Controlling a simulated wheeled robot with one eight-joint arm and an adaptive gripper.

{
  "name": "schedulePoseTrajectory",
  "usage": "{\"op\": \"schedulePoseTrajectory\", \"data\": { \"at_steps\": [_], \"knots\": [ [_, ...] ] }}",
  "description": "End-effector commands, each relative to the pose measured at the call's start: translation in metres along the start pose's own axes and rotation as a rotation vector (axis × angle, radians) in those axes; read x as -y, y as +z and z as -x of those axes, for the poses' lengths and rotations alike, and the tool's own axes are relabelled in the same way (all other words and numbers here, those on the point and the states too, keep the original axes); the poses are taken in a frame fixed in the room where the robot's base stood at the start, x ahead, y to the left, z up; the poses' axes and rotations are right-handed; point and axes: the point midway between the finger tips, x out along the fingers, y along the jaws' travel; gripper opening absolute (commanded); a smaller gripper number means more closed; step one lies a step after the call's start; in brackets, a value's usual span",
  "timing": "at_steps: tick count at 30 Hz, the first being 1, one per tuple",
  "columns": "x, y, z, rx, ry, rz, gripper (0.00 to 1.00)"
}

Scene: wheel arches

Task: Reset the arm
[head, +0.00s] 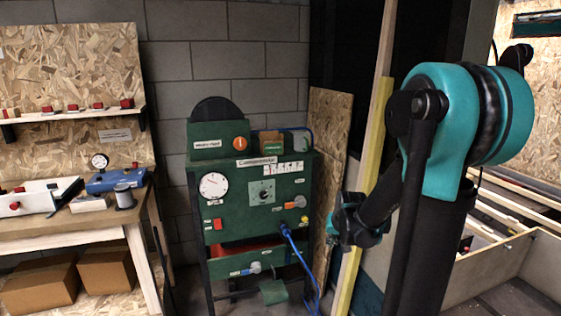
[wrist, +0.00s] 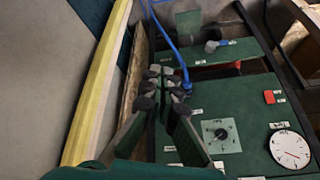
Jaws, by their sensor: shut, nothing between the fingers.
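My arm, teal and black, stands folded at the right of the head view, its forearm bent down and to the left. My gripper (head: 344,226) is at the left end of the arm, in front of the yellow post and to the right of the green compressor panel (head: 222,238). In the wrist view my gripper (wrist: 164,84) has its fingertips together with nothing between them. The panel (wrist: 255,110) lies beyond and to the right of the fingers there, with its dial and switches.
A yellow post (head: 372,160) rises close by my gripper; it also shows in the wrist view (wrist: 97,90). A blue hose (head: 296,250) hangs from the panel. A workbench (head: 70,232) with tools is at the left, cardboard boxes (head: 106,272) under it. A wooden-sided bin (head: 490,268) is at the right.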

Motion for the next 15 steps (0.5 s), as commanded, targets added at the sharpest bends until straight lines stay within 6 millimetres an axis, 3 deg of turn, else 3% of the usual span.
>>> {"op": "schedulePoseTrajectory", "data": {
  "at_steps": [1, 6, 12, 15],
  "knots": [
    [-0.004, 0.019, 0.012, 0.012, 0.007, 0.013, 0.00],
    [-0.015, 0.080, 0.043, 0.050, 0.030, 0.059, 0.00],
    [-0.029, 0.148, 0.066, 0.094, 0.054, 0.111, 0.00],
    [-0.034, 0.173, 0.071, 0.110, 0.061, 0.128, 0.00]
  ]
}}
